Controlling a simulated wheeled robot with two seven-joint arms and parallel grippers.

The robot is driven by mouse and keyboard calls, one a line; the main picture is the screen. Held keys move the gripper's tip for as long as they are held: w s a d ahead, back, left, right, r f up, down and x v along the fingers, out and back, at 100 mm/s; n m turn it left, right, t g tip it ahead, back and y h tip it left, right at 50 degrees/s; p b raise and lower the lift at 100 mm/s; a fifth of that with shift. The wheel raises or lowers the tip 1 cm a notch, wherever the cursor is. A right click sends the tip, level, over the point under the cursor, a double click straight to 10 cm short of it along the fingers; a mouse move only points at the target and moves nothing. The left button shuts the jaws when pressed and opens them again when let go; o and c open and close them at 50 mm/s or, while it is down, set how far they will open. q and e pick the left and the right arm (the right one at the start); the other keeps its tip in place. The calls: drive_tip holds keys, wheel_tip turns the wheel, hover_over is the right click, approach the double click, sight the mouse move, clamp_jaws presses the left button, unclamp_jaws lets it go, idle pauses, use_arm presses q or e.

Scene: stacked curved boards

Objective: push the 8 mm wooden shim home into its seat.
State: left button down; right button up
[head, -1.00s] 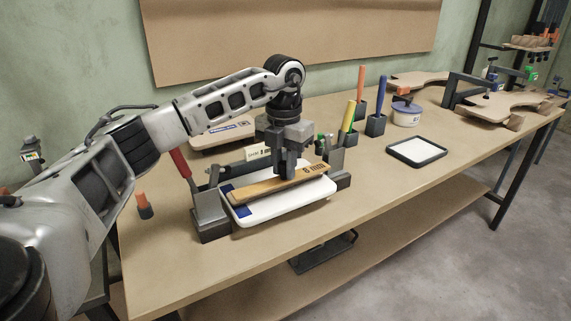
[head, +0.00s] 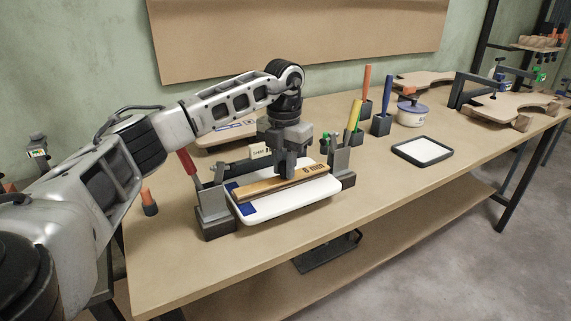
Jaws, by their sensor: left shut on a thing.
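The wooden shim (head: 262,189), a long flat strip marked near its right end, lies lengthwise along and over a white curved board (head: 300,203) with a blue patch at its left end. My left gripper (head: 288,176) points down and is shut on the shim, right of its middle. Dark grey blocks, one at the left (head: 214,213) and one at the right (head: 345,165), stand at the board's ends. The seat cannot be made out clearly, and I cannot tell whether the shim touches the board. My right gripper is not in view.
A red-handled tool (head: 187,164) stands by the left block. Behind are a small label card (head: 258,151), upright coloured handles, and a blue-white pot (head: 411,113). A black-rimmed tray (head: 422,152) lies to the right. The front table strip is clear.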

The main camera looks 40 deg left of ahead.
use_arm(q)
drive_tip(key=shift+w+a+f, duration=0.2)
drive_tip(key=shift+a+f, duration=0.25)
drive_tip(key=shift+a, duration=0.05)
drive_tip(key=c, duration=1.2)
unclamp_jaws()
wheel_tip(320, 180, up, 16)
drive_tip(key=shift+p, duration=0.55)
